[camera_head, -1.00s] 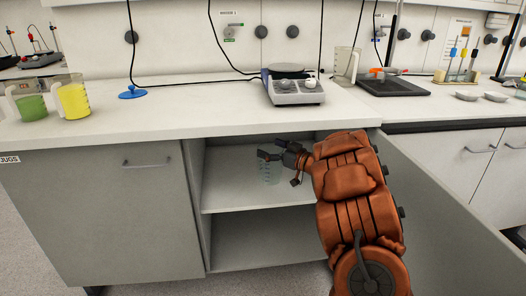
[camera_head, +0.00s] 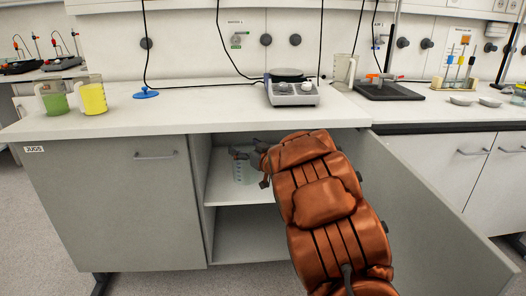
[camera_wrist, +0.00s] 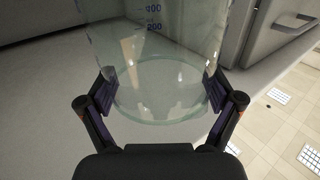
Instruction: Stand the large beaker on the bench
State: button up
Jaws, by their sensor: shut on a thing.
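The large beaker (camera_head: 243,168) is clear glass with blue markings, inside the open cupboard at the upper shelf. In the wrist view the beaker (camera_wrist: 155,85) fills the middle, its round base towards me and graduation numbers on its far wall. My gripper (camera_head: 246,153) reaches into the cupboard and is shut on the beaker, one finger pad on each side of the glass in the wrist view (camera_wrist: 158,92). Whether the beaker's base touches the shelf (camera_head: 228,190) is hard to tell. The bench (camera_head: 200,115) is the white worktop above the cupboard.
A hotplate (camera_head: 291,92) stands on the bench above the cupboard opening. Green (camera_head: 54,100) and yellow (camera_head: 92,97) jugs stand at the left, an empty jug (camera_head: 343,70) at the back. The cupboard door (camera_head: 420,210) stands open at right. Bench left of the hotplate is mostly clear.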

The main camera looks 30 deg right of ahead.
jog(key=w+a+m+h, duration=0.1)
jog(key=a+m+h, duration=0.1)
jog(key=a, duration=1.5)
jog(key=shift+w+r+h, duration=0.2)
jog(key=shift+r+h, duration=0.1)
jog(key=shift+h, duration=0.4)
jog(key=shift+s+f, duration=0.1)
